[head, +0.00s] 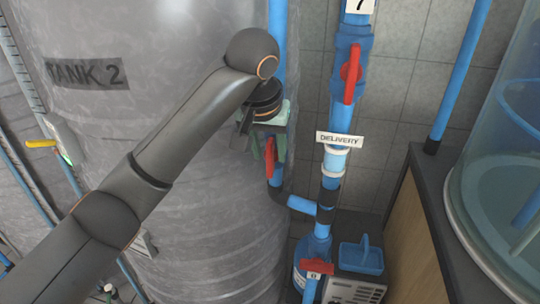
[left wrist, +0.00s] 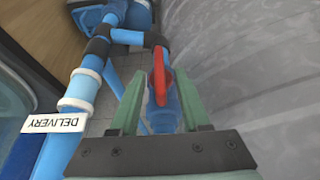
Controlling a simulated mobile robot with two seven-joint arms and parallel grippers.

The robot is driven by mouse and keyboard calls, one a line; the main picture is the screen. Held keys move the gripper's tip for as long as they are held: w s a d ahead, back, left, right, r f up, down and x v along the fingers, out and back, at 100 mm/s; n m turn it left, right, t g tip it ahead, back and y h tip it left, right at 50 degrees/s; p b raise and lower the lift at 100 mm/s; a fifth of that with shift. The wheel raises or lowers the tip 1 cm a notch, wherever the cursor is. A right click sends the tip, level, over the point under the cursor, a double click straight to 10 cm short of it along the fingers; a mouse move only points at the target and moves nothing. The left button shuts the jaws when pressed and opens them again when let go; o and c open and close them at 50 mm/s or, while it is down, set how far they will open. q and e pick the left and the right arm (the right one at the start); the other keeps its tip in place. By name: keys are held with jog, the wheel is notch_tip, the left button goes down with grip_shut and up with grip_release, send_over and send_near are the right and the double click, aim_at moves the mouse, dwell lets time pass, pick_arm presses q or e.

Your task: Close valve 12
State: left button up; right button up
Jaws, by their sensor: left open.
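My left gripper (head: 267,148) is open, pointing down beside the large grey tank. A valve with a red handle (head: 270,163) on a blue pipe is at its fingers. In the left wrist view the red handle (left wrist: 159,78) stands between the two green fingers (left wrist: 160,90), with a gap visible on each side. The handle lies roughly along the pipe. No number shows on this valve, so I cannot tell from a label that it is valve 12. My right gripper is not in view.
A blue pipe with a DELIVERY label (head: 339,139) runs just right of my gripper. It has a red-handled valve under tag 7 (head: 359,6) and another red handle (head: 317,267) low down. TANK 2 (head: 180,210) is close on the left. A counter (head: 425,190) stands right.

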pick_arm(q)
jog(key=shift+x, duration=1.15)
grip_shut()
